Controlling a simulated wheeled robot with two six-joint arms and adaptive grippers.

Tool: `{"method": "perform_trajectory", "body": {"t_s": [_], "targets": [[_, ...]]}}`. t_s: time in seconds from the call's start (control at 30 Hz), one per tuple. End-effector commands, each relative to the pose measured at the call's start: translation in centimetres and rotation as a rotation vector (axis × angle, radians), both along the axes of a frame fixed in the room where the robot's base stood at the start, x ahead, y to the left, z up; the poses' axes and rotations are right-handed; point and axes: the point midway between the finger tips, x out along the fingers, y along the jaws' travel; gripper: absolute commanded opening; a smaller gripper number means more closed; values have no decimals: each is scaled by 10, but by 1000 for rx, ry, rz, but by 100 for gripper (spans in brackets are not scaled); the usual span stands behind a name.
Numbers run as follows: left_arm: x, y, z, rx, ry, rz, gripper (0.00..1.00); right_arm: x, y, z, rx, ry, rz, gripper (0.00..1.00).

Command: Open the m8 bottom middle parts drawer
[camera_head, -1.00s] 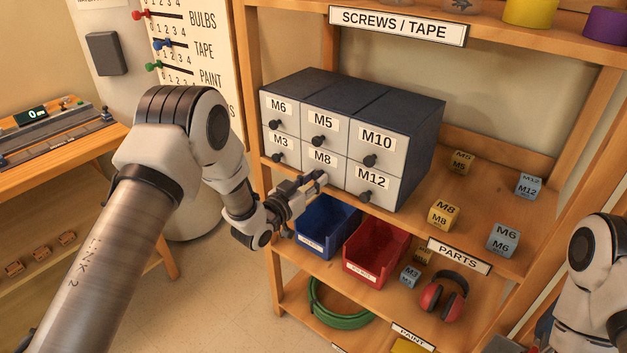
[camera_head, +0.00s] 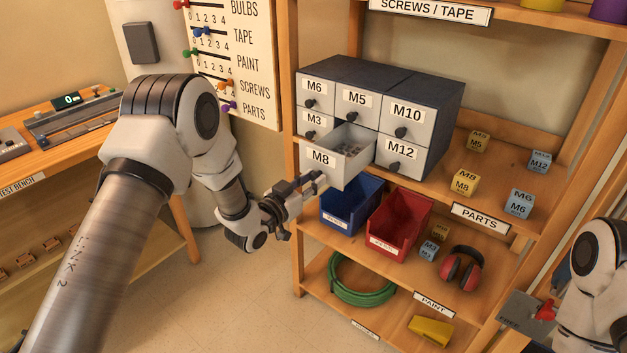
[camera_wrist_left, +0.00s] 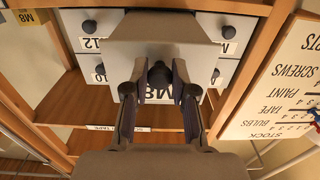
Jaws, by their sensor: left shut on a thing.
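The M8 drawer (camera_head: 321,160), bottom middle in the parts cabinet (camera_head: 421,88), stands well out from the cabinet face. Its open top shows grey compartments with small parts inside. My left gripper (camera_head: 315,183) is at the drawer's front, shut on its knob. In the left wrist view, upside down, the dark knob (camera_wrist_left: 158,75) sits between the fingers of my left gripper (camera_wrist_left: 158,93), against the drawer front with its M8 label. The fingers partly cover the label. Part of my right arm shows at the right edge of the head view; its gripper does not show.
The other drawers, such as M12 (camera_head: 402,157) and M3 (camera_head: 315,122), are closed. A blue bin (camera_head: 350,207) and a red bin (camera_head: 399,228) stand below the drawer. Labelled cubes, such as the M8 cube (camera_head: 465,183), sit on the shelf to the right.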

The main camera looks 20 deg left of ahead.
Motion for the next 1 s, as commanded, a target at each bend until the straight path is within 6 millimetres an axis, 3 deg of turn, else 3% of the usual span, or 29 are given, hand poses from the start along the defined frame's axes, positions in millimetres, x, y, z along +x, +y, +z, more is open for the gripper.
{"method": "perform_trajectory", "body": {"t_s": [0.3, 0.33, 0.37, 0.4, 0.77, 1.0], "targets": [[-1, 0, 0, 1, 0, -1, 0, 0, 0, 0, 0, -1, 0, 40], [-1, 0, 0, 1, 0, -1, 36, 0, 0, 0, 0, -1, 0, 40], [-1, 0, 0, 1, 0, -1, 47, 0, 0, 0, 0, -1, 0, 40], [-1, 0, 0, 1, 0, -1, 50, 0, 0, 0, 0, -1, 0, 40], [-6, 3, 0, -1, 1, 0, 50, 0, 0, 0, 0, 0, -1, 40], [-55, 22, -1, -4, 4, 4, 50, 0, 0, 0, 0, 0, 0, 40]]}}
